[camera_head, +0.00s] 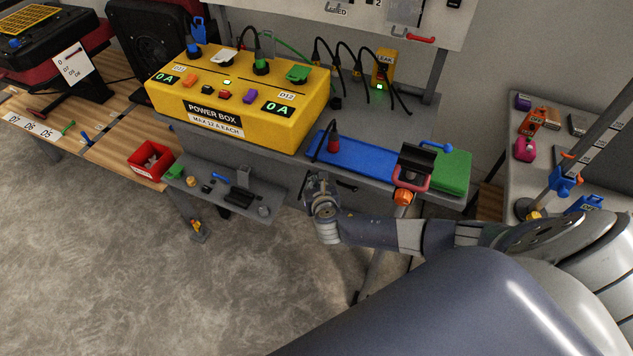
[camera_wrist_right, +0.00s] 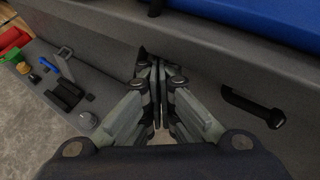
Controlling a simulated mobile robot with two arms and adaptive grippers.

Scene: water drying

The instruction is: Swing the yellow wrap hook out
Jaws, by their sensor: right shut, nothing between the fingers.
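I cannot make out a yellow wrap hook for certain in either view. A small orange-yellow piece (camera_head: 197,227) sits low on the bench leg, and its shape is too small to tell. The large yellow power box (camera_head: 225,135) stands on the bench top. My right gripper (camera_head: 318,181) is in front of the grey bench edge, below the blue mat. In the wrist view the right gripper (camera_wrist_right: 157,68) has its fingers together, with nothing between them. My left gripper is not in view.
A black handle (camera_wrist_right: 252,107) is on the grey bench front, right of the fingers in the wrist view. A low grey shelf (camera_head: 272,188) holds small parts. The blue mat (camera_head: 370,158) and a green block (camera_head: 455,172) lie on the bench. Floor at lower left is clear.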

